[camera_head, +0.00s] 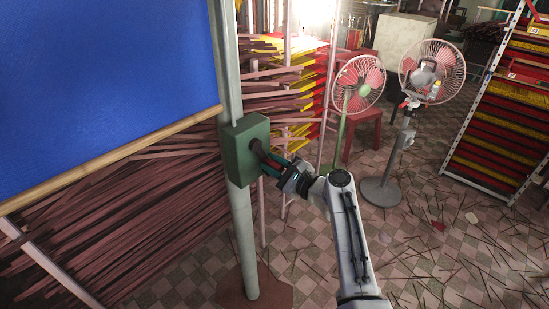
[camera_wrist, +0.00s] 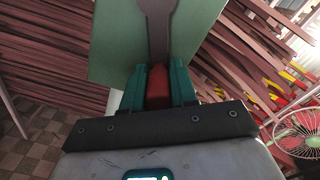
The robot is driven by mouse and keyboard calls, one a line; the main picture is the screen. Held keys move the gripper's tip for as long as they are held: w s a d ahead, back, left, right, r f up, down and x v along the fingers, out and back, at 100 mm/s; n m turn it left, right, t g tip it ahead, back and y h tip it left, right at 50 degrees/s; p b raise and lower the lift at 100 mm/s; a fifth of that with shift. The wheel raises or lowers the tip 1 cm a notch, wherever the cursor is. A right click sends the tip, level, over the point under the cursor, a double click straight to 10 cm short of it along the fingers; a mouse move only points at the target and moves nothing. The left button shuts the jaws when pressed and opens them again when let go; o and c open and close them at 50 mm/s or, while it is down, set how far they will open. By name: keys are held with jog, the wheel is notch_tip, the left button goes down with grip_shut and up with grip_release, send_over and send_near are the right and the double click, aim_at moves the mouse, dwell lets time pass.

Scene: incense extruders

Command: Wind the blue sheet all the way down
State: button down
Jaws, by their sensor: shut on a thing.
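The blue sheet (camera_head: 105,85) hangs at the upper left in the head view, with a wooden bar (camera_head: 120,155) along its lower edge. Brown sticks show below the bar. A green box (camera_head: 243,148) is fixed to a grey upright post (camera_head: 242,225) at the sheet's right side; the box also shows in the wrist view (camera_wrist: 115,45). A dark crank arm (camera_wrist: 157,30) lies against the box face and ends in a red handle (camera_wrist: 157,85). My gripper (camera_wrist: 158,88) is shut on the red handle, its teal fingers on either side. In the head view my gripper (camera_head: 272,163) is beside the box.
Stacks of brown sticks (camera_head: 110,240) fill the space behind the post. Two pink fans (camera_head: 358,85) and (camera_head: 432,70) stand to the right, near a red stool (camera_head: 365,130). A rack of red and yellow trays (camera_head: 505,100) stands far right. Loose sticks litter the tiled floor.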

jog(key=shift+s+a+f+m, duration=0.2)
jog(key=shift+s+f+m, duration=0.1)
jog(key=shift+f+m, duration=0.1)
jog(key=c, duration=1.3)
grip_release()
jog(key=o, duration=0.4)
jog(key=shift+r, duration=0.2)
jog(key=v, duration=1)
jog(key=shift+s+d, duration=0.25)
jog(key=shift+d, duration=0.1)
